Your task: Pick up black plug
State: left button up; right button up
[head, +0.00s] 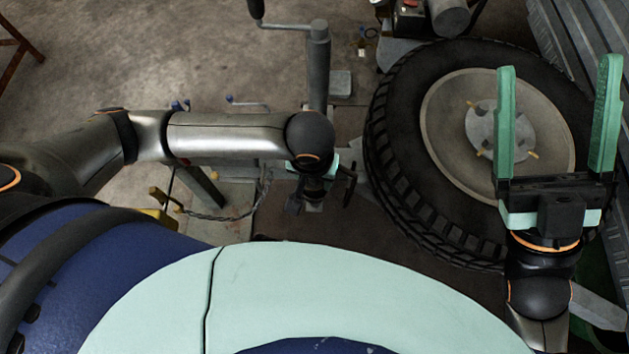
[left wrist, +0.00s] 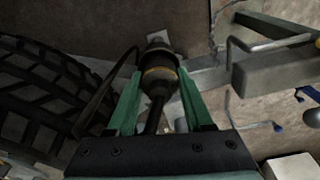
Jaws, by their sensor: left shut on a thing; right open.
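The black plug (left wrist: 160,58), a dark cylinder with a yellow band, lies between the green fingers of my left gripper (left wrist: 159,80) in the left wrist view. The fingers are shut on it from both sides. A black cable (left wrist: 107,92) curves on its left side. In the head view my left gripper (head: 315,188) points down near the middle, and my own wrist hides most of the plug. My right gripper (head: 557,66) is open and empty, above the large tyre at the right.
The large tyre (head: 392,135) with its pale rim (head: 445,120) lies right of my left gripper. A grey metal post with a crank (head: 318,65) stands behind my left wrist. A chain (head: 225,216) hangs at its left. Bare concrete floor (head: 150,60) is clear at the upper left.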

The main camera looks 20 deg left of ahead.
pick_arm(q)
grip_shut()
jog(key=shift+r, duration=0.1)
